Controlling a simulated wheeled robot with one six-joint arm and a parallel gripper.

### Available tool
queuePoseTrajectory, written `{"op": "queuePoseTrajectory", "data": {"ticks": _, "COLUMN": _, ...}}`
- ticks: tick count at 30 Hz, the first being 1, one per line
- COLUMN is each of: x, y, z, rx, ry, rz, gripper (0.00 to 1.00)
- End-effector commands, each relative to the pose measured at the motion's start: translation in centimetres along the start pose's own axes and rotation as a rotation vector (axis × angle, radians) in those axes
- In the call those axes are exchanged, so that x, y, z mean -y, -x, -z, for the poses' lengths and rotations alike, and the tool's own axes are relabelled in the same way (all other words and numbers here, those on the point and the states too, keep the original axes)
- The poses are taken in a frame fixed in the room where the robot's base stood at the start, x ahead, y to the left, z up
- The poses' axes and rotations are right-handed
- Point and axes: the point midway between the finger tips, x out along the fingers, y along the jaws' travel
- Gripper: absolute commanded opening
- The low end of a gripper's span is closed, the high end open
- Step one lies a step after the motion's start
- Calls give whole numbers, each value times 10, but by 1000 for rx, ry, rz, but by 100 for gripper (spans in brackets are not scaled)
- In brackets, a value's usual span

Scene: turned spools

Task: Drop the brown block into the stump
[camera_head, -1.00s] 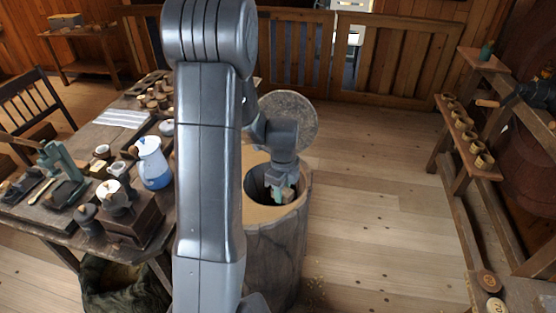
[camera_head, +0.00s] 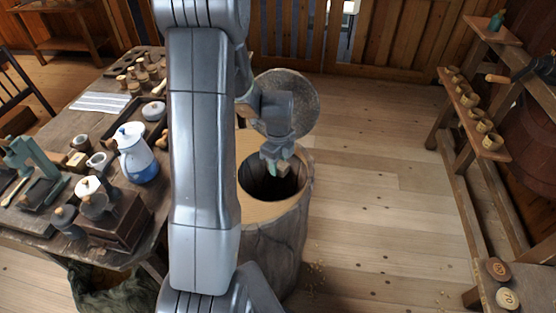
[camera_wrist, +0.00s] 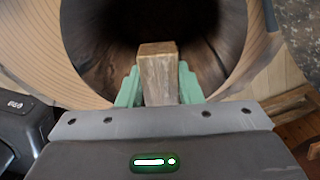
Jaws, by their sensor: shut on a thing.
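The brown block (camera_wrist: 159,75) is held between the green fingers of my gripper (camera_wrist: 159,88) in the wrist view. In the head view the block (camera_head: 284,169) shows small at the tips of my gripper (camera_head: 277,163). The stump (camera_head: 273,245) is a wide grey-brown trunk with a pale top and a round dark hollow. It also shows in the wrist view (camera_wrist: 35,45), with the hollow beyond the block. My gripper is shut on the block, over the hollow at about rim height. The hollow's bottom is too dark to see.
A round lid-like disc (camera_head: 301,95) stands upright behind the stump. A cluttered wooden table (camera_head: 62,135) is at the left, with a blue and white jug (camera_head: 138,160). A wooden rack (camera_head: 467,125) with small cups is at the right. Open floor (camera_head: 380,190) lies between.

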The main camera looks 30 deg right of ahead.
Motion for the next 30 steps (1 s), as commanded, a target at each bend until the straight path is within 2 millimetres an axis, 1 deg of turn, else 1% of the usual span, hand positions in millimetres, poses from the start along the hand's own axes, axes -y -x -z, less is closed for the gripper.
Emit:
{"op": "queuePoseTrajectory", "data": {"ticks": 1, "x": 0, "y": -11, "z": 0, "rx": -1, "ry": 0, "rz": -1, "gripper": 10}}
{"op": "queuePoseTrajectory", "data": {"ticks": 6, "x": 0, "y": -25, "z": 0, "rx": 0, "ry": 0, "rz": 1, "gripper": 10}}
{"op": "queuePoseTrajectory", "data": {"ticks": 15, "x": 0, "y": -26, "z": 0, "rx": 0, "ry": 0, "rz": 1, "gripper": 10}}
{"op": "queuePoseTrajectory", "data": {"ticks": 16, "x": 0, "y": -26, "z": 0, "rx": 0, "ry": 0, "rz": 1, "gripper": 36}}
{"op": "queuePoseTrajectory", "data": {"ticks": 19, "x": 0, "y": -26, "z": 0, "rx": 0, "ry": 0, "rz": 1, "gripper": 56}}
{"op": "queuePoseTrajectory", "data": {"ticks": 20, "x": 0, "y": -26, "z": 0, "rx": 0, "ry": 0, "rz": 1, "gripper": 57}}
{"op": "queuePoseTrajectory", "data": {"ticks": 27, "x": 0, "y": -26, "z": 0, "rx": 1, "ry": 0, "rz": 1, "gripper": 57}}
{"op": "queuePoseTrajectory", "data": {"ticks": 30, "x": 0, "y": -22, "z": 0, "rx": 1, "ry": 0, "rz": 2, "gripper": 57}}
